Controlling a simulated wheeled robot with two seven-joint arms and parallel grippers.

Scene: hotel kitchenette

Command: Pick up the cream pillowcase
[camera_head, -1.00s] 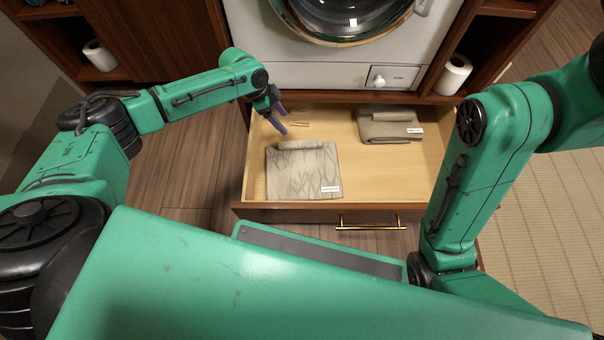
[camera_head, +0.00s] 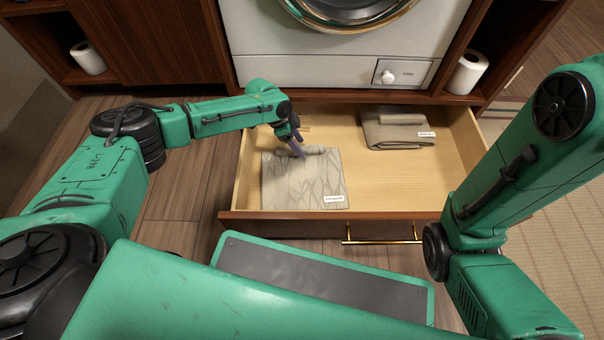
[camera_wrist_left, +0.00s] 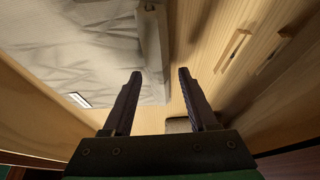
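An open drawer (camera_head: 400,180) holds two folded cloths with white labels. The nearer, left one is a pale grey-beige cloth (camera_head: 290,183) with a leaf-like line pattern and a thick rolled far edge; it also shows in the left wrist view (camera_wrist_left: 75,45). The other is a plain grey-beige folded cloth (camera_head: 393,132) at the back right. Neither label can be read, and I cannot tell which is the cream pillowcase. My left gripper (camera_head: 298,147) is over the patterned cloth's far edge. In the wrist view its fingers (camera_wrist_left: 160,73) are apart, with nothing held between them. My right gripper is out of view.
Small wooden strips (camera_wrist_left: 232,50) lie on the drawer floor beyond the patterned cloth. A white front-loading machine (camera_head: 310,60) stands behind the drawer. Paper rolls stand on shelves at the left (camera_head: 88,58) and right (camera_head: 466,74). The drawer's right front floor is bare.

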